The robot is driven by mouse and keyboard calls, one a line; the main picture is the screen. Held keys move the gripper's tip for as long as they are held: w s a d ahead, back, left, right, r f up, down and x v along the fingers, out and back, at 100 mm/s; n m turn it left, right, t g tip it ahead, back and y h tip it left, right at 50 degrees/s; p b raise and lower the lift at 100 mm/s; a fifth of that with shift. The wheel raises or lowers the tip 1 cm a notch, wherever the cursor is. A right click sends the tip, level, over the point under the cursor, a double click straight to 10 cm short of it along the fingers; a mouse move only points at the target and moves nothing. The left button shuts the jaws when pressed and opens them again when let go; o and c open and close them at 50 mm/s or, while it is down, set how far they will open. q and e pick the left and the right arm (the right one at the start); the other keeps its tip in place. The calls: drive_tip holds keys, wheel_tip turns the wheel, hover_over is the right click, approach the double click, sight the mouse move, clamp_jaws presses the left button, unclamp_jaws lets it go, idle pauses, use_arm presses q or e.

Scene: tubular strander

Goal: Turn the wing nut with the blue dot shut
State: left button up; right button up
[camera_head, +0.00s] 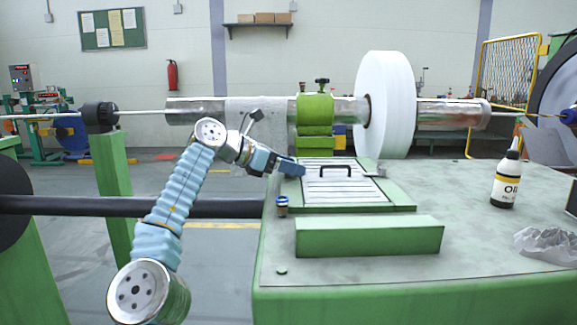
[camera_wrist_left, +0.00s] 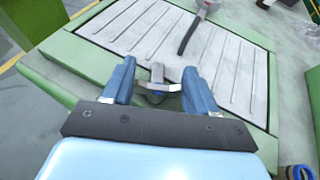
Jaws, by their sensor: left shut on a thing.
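My left gripper (camera_head: 300,170) reaches from the left to the left edge of a ribbed, pale cover panel (camera_head: 345,187) in a green frame. In the left wrist view its two blue fingers (camera_wrist_left: 160,78) stand on either side of a metal wing nut (camera_wrist_left: 158,87), with a bit of blue showing below it. The gripper is shut on this wing nut, which the gripper hides in the head view. Another metal fastener (camera_head: 377,172) sits at the panel's right edge, also at the top of the left wrist view (camera_wrist_left: 207,5). My right gripper is not in view.
A dark handle (camera_head: 335,169) stands on the panel. A green block (camera_head: 370,236) lies in front, and a small blue-topped jar (camera_head: 282,205) stands left of it. An oil bottle (camera_head: 506,178) and a crumpled rag (camera_head: 548,243) are at the right. A white reel (camera_head: 386,105) stands behind.

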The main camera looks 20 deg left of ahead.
use_arm(q)
drive_tip(key=o, duration=1)
drive_tip(key=shift+c, duration=0.2)
drive_tip(key=v, duration=1.3)
drive_tip(key=shift+s+a+r, duration=0.15)
drive_tip(key=shift+s+a, duration=0.05)
drive_tip(key=shift+a, duration=0.05)
